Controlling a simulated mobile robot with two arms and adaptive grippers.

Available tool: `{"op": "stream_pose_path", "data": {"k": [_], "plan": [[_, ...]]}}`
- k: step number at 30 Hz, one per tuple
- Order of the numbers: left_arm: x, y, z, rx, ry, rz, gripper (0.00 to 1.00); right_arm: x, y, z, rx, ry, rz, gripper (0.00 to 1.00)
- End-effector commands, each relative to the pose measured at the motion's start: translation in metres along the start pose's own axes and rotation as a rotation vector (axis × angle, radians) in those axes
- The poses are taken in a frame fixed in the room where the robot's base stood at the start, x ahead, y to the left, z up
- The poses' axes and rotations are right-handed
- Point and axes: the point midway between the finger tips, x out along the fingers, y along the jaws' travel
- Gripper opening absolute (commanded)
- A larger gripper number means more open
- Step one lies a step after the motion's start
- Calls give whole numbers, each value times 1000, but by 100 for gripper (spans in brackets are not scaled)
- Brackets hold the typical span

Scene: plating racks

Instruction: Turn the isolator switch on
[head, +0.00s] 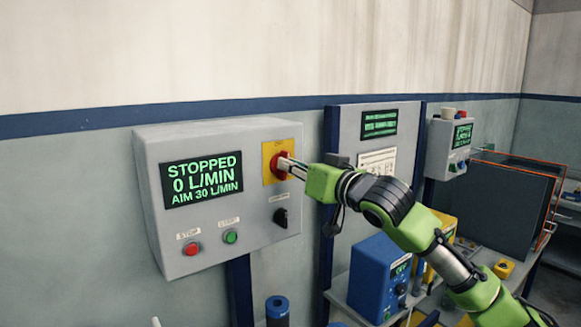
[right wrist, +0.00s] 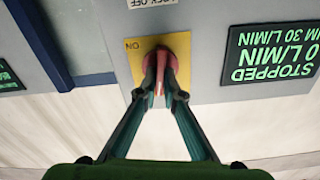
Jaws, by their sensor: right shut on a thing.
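The isolator switch (head: 281,167) is a red rotary handle on a yellow plate (head: 268,150), at the upper right of a grey control box (head: 225,258). My right gripper (head: 289,167) reaches in from the right and is shut on the red handle. In the right wrist view, upside down, the two fingers (right wrist: 160,82) close on the red switch handle (right wrist: 165,45), and "ON" is readable on the yellow plate (right wrist: 132,62). The box's display (head: 201,179) reads "STOPPED 0 L/MIN AIM 30 L/MIN". My left gripper is not in view.
Below the display are a red stop button (head: 192,248) and a green start button (head: 230,236). A black knob (head: 281,217) sits below the switch. A blue device (head: 376,280) stands on a bench at the lower right. A second control box (head: 437,150) is farther right.

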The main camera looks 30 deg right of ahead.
Motion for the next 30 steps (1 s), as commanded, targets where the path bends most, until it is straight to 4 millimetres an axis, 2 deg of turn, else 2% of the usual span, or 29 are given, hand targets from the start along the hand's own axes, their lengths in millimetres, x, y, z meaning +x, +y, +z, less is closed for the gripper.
{"op": "stream_pose_path", "data": {"k": [17,30], "plan": [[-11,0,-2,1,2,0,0,0,3,-1,545,1,-1,0],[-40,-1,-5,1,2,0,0,0,4,-1,962,0,-1,0]]}}
